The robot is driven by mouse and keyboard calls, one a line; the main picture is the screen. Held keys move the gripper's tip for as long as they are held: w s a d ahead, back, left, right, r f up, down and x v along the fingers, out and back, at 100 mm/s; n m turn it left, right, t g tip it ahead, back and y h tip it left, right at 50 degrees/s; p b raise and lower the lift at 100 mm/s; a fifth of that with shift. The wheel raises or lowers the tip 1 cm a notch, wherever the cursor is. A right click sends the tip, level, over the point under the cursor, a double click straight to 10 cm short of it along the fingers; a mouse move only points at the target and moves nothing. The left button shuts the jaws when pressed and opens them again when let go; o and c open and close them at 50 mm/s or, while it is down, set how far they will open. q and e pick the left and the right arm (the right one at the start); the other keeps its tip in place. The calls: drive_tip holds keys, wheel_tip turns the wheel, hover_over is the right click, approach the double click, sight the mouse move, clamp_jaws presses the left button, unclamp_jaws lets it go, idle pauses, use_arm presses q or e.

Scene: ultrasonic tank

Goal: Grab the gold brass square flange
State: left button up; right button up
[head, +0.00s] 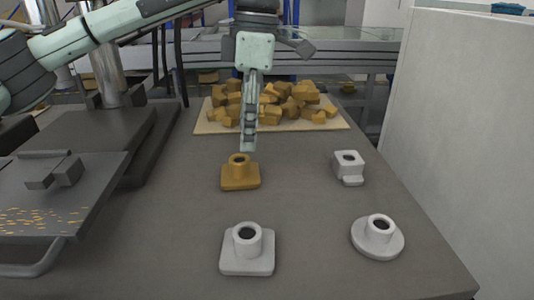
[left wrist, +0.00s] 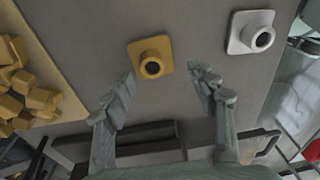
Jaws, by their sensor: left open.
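The gold brass square flange (head: 240,178) stands upright on the grey table, left of the table's middle. It has a square base and a short round neck with a dark bore. My left gripper (head: 248,146) hangs above and just behind it in the head view, fingers pointing down. In the left wrist view, the open fingers (left wrist: 164,88) spread to either side below the flange (left wrist: 151,58), with nothing between them. The gripper appears apart from the flange. My right gripper is in neither view.
A white square flange (head: 247,250) stands nearer the front, a white round flange (head: 378,237) front right, and a white blocky part (head: 348,167) to the right. A board (head: 335,124) with gold chunks lies behind. A pale wall (head: 460,130) rises at right.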

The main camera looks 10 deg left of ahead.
sight(239, 161)
use_arm(q)
drive_tip(key=f, duration=0.1)
drive_tip(key=a+f, duration=0.1)
drive_tip(key=shift+w+a+f+y, duration=0.15)
drive_tip(key=shift+f+y, duration=0.15)
drive_tip(key=shift+y, duration=0.1)
drive_tip(key=f, duration=0.5)
drive_tip(key=shift+w+a+p, duration=0.25)
drive_tip(key=shift+a+p, duration=0.1)
drive_tip(key=shift+p, duration=0.05)
clamp_jaws()
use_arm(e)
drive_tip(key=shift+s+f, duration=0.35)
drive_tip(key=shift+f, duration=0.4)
use_arm(q)
drive_tip(key=shift+r, duration=0.15)
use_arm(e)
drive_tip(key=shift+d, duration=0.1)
